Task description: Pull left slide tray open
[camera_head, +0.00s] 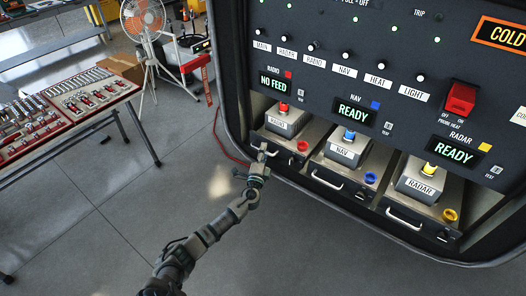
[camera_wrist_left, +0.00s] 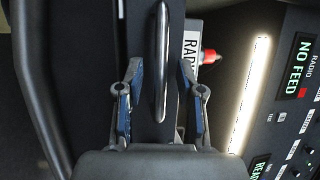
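The left slide tray (camera_head: 276,141) carries a grey box labelled RADIO (camera_head: 287,123) with a red knob. It sits in the leftmost bay of the panel, roughly in line with the other trays. My left gripper (camera_head: 262,154) is at this tray's front handle. In the left wrist view, the bar handle (camera_wrist_left: 161,50) runs between the two blue-padded fingers of the left gripper (camera_wrist_left: 163,82). The fingers are spread, with a visible gap on both sides of the bar. The RADIO box shows beyond it (camera_wrist_left: 191,55). My right gripper is in neither view.
The NAV tray (camera_head: 333,178) and RADAR tray (camera_head: 412,211) sit to the right, each with its own handle. Switches fill the panel (camera_head: 400,45) above. A tool table (camera_head: 75,140) and a fan (camera_head: 144,20) stand at left. Open floor (camera_head: 90,240) lies in front.

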